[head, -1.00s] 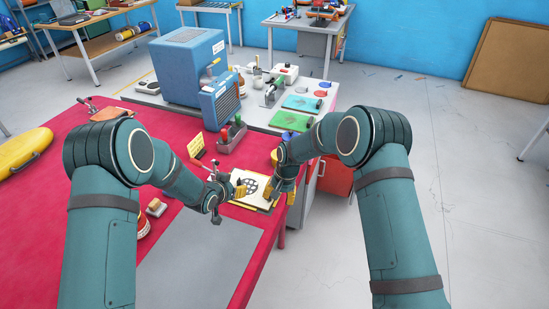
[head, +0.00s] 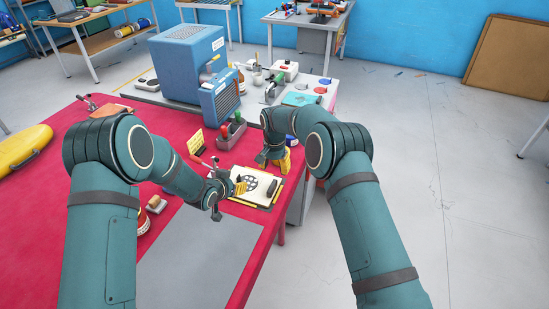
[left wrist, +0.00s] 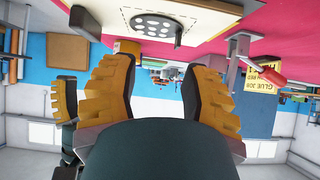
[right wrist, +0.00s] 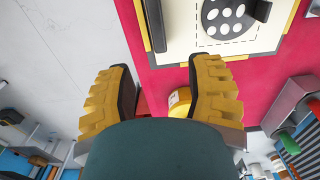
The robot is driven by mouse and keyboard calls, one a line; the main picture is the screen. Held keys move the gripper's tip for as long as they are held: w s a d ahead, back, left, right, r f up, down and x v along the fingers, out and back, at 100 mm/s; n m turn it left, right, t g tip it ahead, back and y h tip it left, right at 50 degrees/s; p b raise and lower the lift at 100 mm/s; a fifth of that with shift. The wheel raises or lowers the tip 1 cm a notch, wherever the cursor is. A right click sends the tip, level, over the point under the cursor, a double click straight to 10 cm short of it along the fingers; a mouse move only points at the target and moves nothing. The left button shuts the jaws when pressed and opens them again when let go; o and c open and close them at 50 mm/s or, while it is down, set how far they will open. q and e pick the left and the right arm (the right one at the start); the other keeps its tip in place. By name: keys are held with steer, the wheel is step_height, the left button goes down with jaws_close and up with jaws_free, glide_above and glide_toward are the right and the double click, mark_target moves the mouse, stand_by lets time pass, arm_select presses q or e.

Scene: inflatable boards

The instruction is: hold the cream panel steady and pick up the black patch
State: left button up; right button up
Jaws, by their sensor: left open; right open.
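The cream panel (head: 262,199) lies flat near the right edge of the red table. A flat round black piece with white holes (head: 250,182), apparently the black patch, lies on it inside a dashed outline. It also shows in the right wrist view (right wrist: 229,18). A dark elongated block (head: 272,188) lies on the panel to its right. My left gripper (head: 238,188) is open at the panel's left side; I cannot tell whether it touches. My right gripper (head: 275,160) is open and empty, just beyond the panel's far right edge.
A yellow sign (head: 195,142) and a grey holder with red and green handles (head: 231,133) stand behind the panel. A blue machine (head: 188,65) is on the grey bench. A grey mat (head: 185,260) lies in front. Bare floor is to the right.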

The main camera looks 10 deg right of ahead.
mark_target(275, 181)
step_height(275, 181, down, 8)
steer(key=shift+f, duration=0.2)
stand_by(0.3)
jaws_close()
